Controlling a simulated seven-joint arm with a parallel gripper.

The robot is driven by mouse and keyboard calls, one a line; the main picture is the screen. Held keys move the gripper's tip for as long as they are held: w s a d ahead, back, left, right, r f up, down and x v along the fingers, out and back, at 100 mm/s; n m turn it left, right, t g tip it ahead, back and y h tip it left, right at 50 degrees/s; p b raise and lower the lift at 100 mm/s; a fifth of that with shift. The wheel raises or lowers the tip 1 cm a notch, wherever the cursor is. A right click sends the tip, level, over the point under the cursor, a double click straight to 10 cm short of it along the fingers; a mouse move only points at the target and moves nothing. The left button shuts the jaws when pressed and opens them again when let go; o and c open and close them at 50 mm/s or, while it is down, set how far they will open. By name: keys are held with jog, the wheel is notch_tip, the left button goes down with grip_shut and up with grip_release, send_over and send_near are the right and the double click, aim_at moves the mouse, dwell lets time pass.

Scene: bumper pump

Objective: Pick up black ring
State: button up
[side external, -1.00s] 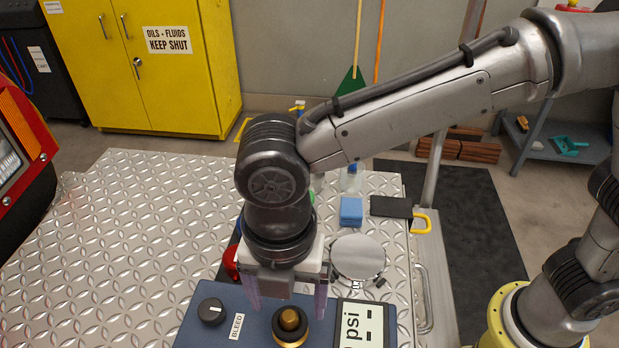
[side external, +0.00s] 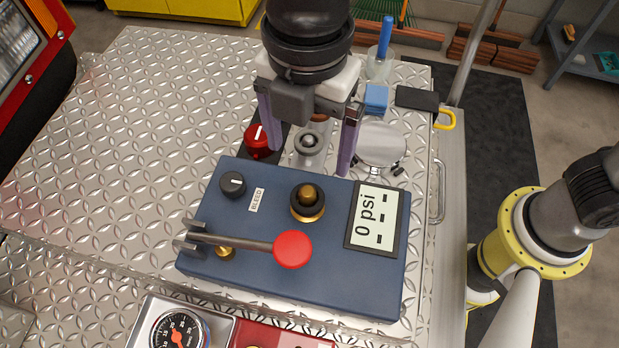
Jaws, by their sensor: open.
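The black ring (side external: 296,206) is on the blue pump unit (side external: 225,260). It surrounds a brass knob (side external: 307,193), with a gold rim showing beneath it. My gripper (side external: 309,160) is open, its two purple-grey fingers pointing down and apart. In the picture it is above and behind the ring, and nothing shows held between the fingers. I cannot tell the exact height of the fingertips. A small grey cylindrical part (side external: 309,147) shows between the fingers, behind the unit.
A lever with a red knob (side external: 293,249) lies across the unit's front. A black dial (side external: 232,183) and a psi display (side external: 375,216) flank the ring. Behind are a red knob (side external: 257,141), a round silver plate (side external: 381,143) and a blue block (side external: 376,97). The left tabletop (side external: 130,140) is clear.

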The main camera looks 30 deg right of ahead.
notch_tip(320, 180, up, 3)
jog(key=m, duration=0.2)
send_over(309, 189)
jog(key=f, duration=0.7)
jog(key=shift+d+f, duration=0.25)
jog(key=shift+f, duration=0.15)
jog(key=shift+a+f, duration=0.15)
jog(key=shift+f, duration=1.25)
jog(key=shift+a+f, duration=0.1)
jog(key=shift+f, duration=1.25)
jog(key=c, duration=1.1)
jog(key=shift+o, duration=0.2)
jog(key=shift+r, duration=0.1)
